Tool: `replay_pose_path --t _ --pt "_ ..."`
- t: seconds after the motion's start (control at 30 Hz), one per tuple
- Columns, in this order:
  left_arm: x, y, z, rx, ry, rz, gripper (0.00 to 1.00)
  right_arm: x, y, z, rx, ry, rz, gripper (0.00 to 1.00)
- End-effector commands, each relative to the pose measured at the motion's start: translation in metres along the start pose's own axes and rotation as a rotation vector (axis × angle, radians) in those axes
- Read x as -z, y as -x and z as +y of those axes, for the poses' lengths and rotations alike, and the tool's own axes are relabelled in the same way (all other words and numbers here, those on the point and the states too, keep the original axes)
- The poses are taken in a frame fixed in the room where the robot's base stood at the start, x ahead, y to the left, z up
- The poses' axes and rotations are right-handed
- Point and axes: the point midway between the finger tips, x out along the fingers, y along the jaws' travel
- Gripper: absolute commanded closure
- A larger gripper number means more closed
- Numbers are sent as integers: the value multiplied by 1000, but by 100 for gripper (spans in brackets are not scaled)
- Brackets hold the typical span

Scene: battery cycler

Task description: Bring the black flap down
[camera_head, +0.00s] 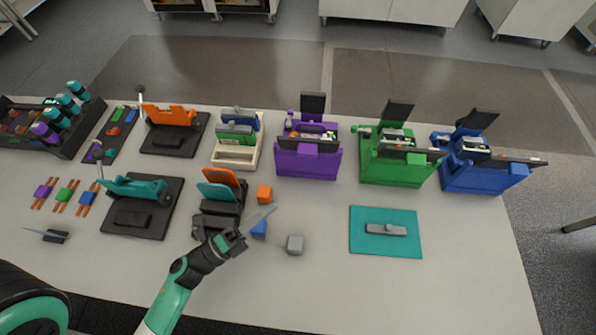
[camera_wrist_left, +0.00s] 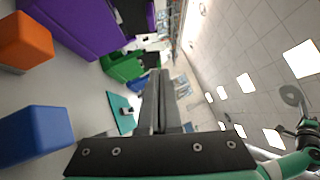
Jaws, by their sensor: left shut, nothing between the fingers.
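Three boxes carry upright black flaps. The purple box (camera_head: 307,163) has a black flap (camera_head: 313,103) standing at its back. The green box (camera_head: 390,170) has a tilted-up black flap (camera_head: 397,112), and the blue box (camera_head: 487,180) has one leaning right (camera_head: 478,121). I cannot tell which flap is meant. My left gripper (camera_head: 270,211) is shut and empty above the table, left of and nearer than the purple box. Its closed fingers also show in the left wrist view (camera_wrist_left: 160,98), with the purple box (camera_wrist_left: 80,22) and green box (camera_wrist_left: 123,66) beyond. My right gripper is not in view.
Orange (camera_head: 264,194), blue (camera_head: 259,229) and grey (camera_head: 295,244) cubes lie around my left gripper. A teal mat (camera_head: 362,243) with a grey piece is at right. Black-based fixtures with orange and teal parts stand at left. The front right table is clear.

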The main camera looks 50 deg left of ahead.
Motion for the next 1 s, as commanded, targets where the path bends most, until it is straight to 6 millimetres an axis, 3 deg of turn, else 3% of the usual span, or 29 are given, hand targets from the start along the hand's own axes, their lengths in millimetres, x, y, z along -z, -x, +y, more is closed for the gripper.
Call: replay_pose_path --t 0.07,0.33,0.53,0.67,1.0 --pt "-3 7 7 -19 5 -24 100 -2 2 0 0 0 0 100" --pt "-6 6 6 -15 2 -29 100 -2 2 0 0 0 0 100" --pt "-6 -4 5 -11 1 -24 100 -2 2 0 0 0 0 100" --pt "-4 -24 5 -9 2 -20 100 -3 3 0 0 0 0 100" --pt "-8 -98 4 -9 3 -25 100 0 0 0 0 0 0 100"
